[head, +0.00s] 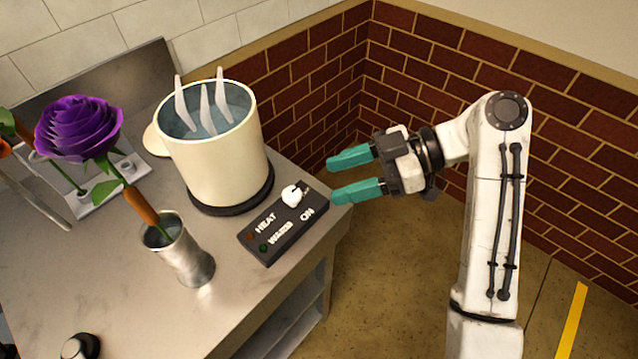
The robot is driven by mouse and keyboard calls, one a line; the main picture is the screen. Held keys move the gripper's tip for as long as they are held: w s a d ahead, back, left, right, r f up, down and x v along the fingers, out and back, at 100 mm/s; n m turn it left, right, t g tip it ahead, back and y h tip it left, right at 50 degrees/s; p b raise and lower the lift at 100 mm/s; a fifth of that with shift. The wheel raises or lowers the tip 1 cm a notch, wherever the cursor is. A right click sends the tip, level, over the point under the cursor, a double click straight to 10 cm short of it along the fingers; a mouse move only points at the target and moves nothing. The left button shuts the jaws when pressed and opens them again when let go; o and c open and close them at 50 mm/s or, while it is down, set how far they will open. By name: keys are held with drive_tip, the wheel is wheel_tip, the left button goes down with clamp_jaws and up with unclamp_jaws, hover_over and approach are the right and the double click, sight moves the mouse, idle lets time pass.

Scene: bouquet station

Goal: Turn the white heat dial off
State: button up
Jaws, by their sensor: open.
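The white heat dial (291,195) sits on the upper right part of a dark control box (270,245) lettered HEAT, WARM and ON. The box lies at the table's right edge, in front of the pot. My gripper (345,175) has two teal fingers, is open and empty, and is just right of the dial, apart from it in the picture. The fingers point left. The cream pot (215,165) stands on a dark round base and holds water with white steam shapes above it. I cannot tell exactly which mark the dial points to.
A metal vase (185,255) with a purple flower (80,128) stands left of the box. A white rack (110,180) is at the back left. A dark round knob (80,346) is at the front left. The metal table (120,270) ends right of the box; brick walls (430,60) stand behind.

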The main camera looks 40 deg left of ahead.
drive_tip(key=shift+v, duration=1.95)
